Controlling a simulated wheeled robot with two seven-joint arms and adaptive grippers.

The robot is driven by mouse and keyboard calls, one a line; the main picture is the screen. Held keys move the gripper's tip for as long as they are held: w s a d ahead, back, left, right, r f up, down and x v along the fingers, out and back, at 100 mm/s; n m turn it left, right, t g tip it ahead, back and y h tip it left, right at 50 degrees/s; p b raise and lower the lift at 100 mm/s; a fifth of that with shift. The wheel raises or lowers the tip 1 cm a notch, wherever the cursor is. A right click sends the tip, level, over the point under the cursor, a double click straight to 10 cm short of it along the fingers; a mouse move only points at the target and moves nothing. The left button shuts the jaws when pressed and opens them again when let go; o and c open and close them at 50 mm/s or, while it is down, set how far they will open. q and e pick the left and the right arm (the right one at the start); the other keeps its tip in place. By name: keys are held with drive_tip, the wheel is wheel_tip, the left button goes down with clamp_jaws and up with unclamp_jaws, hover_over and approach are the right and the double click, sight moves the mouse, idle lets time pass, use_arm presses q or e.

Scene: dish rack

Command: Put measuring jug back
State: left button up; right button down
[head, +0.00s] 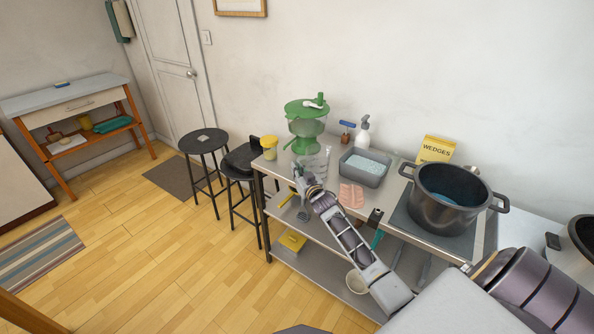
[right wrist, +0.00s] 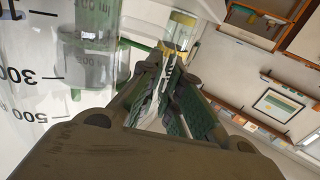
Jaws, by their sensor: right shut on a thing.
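The clear measuring jug (head: 313,164) is at the left end of the metal table, in front of a green-lidded appliance. Its wall with printed scale marks (right wrist: 35,75) fills the left of the right wrist view. My right gripper (head: 299,176) is at the jug's left front side in the head view, shut on the jug. The fingers (right wrist: 170,88) are seen close beside the jug wall in the right wrist view; the exact grip point is hidden. I cannot tell whether the jug's base touches the table. My left gripper is not in view.
The green appliance (head: 305,125) stands close behind the jug, with a yellow-lidded jar (head: 269,148) to its left. A grey basin (head: 364,167), pink slices (head: 351,195) and a big dark pot (head: 446,198) are to the right. Two black stools (head: 204,142) stand left of the table.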

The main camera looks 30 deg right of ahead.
drive_tip(key=shift+f, duration=0.3)
idle(0.5)
drive_tip(key=c, duration=1.5)
unclamp_jaws()
drive_tip(key=c, duration=0.4)
drive_tip(key=shift+s, duration=0.25)
drive_tip(key=shift+s+a+p, duration=0.1)
drive_tip(key=shift+s+p, duration=0.25)
drive_tip(key=shift+s, duration=0.15)
